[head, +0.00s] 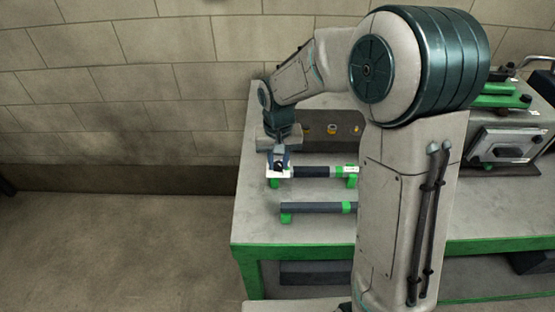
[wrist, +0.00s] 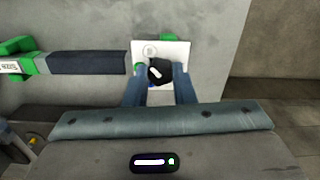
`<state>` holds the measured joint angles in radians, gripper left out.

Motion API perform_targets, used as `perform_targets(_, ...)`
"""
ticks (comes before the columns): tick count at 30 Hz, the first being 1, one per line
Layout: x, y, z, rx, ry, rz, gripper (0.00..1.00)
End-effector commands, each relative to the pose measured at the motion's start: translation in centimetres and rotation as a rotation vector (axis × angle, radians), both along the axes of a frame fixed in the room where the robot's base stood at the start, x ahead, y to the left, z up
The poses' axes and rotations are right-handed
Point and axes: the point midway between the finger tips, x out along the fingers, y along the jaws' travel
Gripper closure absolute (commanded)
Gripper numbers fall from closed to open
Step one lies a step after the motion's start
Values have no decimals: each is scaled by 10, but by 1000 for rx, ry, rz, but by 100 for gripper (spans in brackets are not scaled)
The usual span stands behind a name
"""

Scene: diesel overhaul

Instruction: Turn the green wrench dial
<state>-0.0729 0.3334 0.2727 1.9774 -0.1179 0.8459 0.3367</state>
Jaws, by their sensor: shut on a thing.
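The upper wrench lies across the bench with a dark grip (head: 312,172), which also shows in the wrist view (wrist: 88,63). Green supports (head: 352,182) are under it. At its left end in the head view is a white plate (wrist: 180,52) with the black dial knob (wrist: 160,71) in front of it. My gripper (head: 279,163) points down at this end. In the wrist view its two blue-grey fingers (wrist: 159,80) are shut on the dial knob, one on each side. The fingers hide part of the knob, and its turn angle is hard to read.
A second dark bar (head: 312,208) with green ends lies nearer the bench's front edge. A grey panel with yellow knobs (head: 331,129) stands behind. A grey machine with green parts (head: 505,140) is at the right. The bench top (head: 258,220) is bare at the left.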

Motion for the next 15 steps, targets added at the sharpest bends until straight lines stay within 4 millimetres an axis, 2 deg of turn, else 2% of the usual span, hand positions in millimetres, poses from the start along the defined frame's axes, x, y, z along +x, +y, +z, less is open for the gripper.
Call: perform_targets(15,0,0,1,0,0,480,100)
